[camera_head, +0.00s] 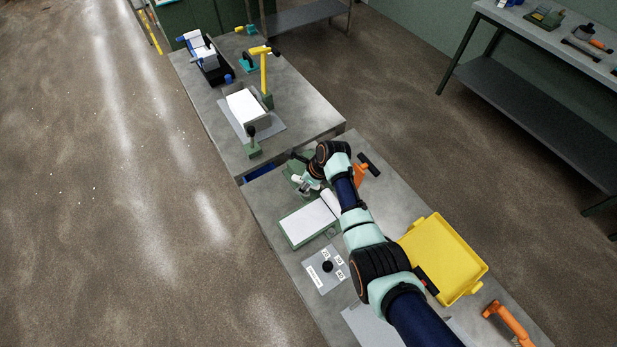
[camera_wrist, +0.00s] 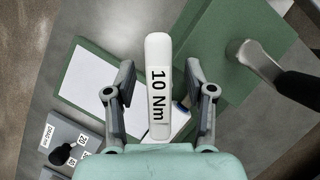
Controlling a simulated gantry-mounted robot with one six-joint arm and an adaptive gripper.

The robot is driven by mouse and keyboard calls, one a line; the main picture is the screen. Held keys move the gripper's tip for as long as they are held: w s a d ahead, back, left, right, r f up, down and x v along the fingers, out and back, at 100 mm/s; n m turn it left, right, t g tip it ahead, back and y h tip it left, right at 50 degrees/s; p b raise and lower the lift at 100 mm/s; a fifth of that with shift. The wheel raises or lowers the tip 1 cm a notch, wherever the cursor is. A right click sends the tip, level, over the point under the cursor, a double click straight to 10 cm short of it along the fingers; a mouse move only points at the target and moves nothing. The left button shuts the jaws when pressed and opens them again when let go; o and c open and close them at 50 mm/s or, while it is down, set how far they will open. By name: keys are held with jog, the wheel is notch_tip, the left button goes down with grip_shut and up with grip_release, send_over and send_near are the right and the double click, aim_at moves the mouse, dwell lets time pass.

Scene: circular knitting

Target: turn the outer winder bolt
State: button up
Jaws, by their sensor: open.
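A white bar-shaped handle marked "10 Nm" (camera_wrist: 158,75) shows in the wrist view. It lies between the fingers of my gripper (camera_wrist: 159,92), with a visible gap on each side. To the right is a green block (camera_wrist: 225,35) with a grey metal fitting (camera_wrist: 257,58) and a dark rod. In the head view my arm covers much of this green equipment (camera_head: 296,164). I cannot pick out the outer winder bolt for certain in either view.
A white panel in a green frame (camera_head: 309,222) lies beside the equipment. A grey plate with a black knob (camera_head: 327,267) and number labels is nearer. A yellow tray (camera_head: 441,252) and an orange tool (camera_head: 509,321) are on the right. Another bench (camera_head: 185,75) stands behind.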

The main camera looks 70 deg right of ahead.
jog(key=v, duration=1.1)
dwell(0.3)
